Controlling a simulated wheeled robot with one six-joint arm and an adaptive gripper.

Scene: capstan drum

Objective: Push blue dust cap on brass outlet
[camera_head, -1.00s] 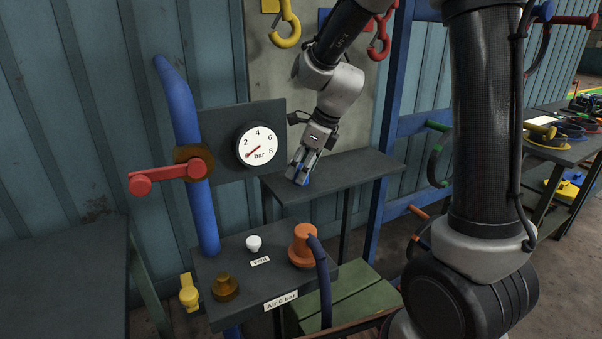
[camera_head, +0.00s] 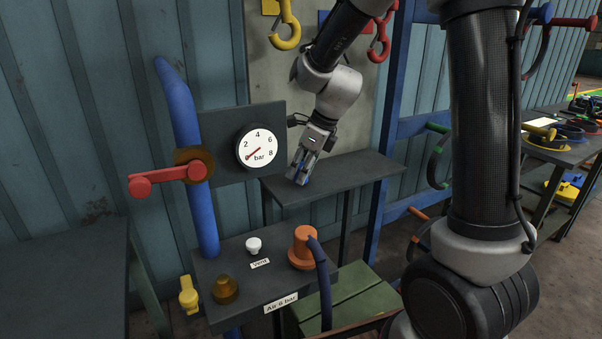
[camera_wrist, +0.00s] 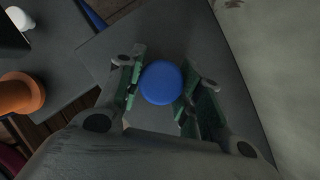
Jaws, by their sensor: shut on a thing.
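The blue dust cap (camera_wrist: 161,83) is a round blue disc seen from above between the fingers of my gripper (camera_wrist: 159,97) in the wrist view. In the head view my gripper (camera_head: 300,178) points down over the small dark shelf (camera_head: 350,172), and only a bit of blue shows at its fingers. My gripper is shut on the cap. I cannot tell whether the cap still touches the shelf. The brass outlet (camera_head: 225,290) is a short brownish fitting on the lower bench, left of the "Air 6 bar" label, with no cap on it.
On the lower bench (camera_head: 225,253) stand a white vent knob (camera_head: 254,244) and an orange coupling (camera_head: 301,248) with a dark blue hose. A yellow valve handle (camera_head: 188,294) is beside the outlet. A blue pipe (camera_head: 203,215) with a red lever (camera_head: 168,176) and a gauge (camera_head: 258,147) rise behind.

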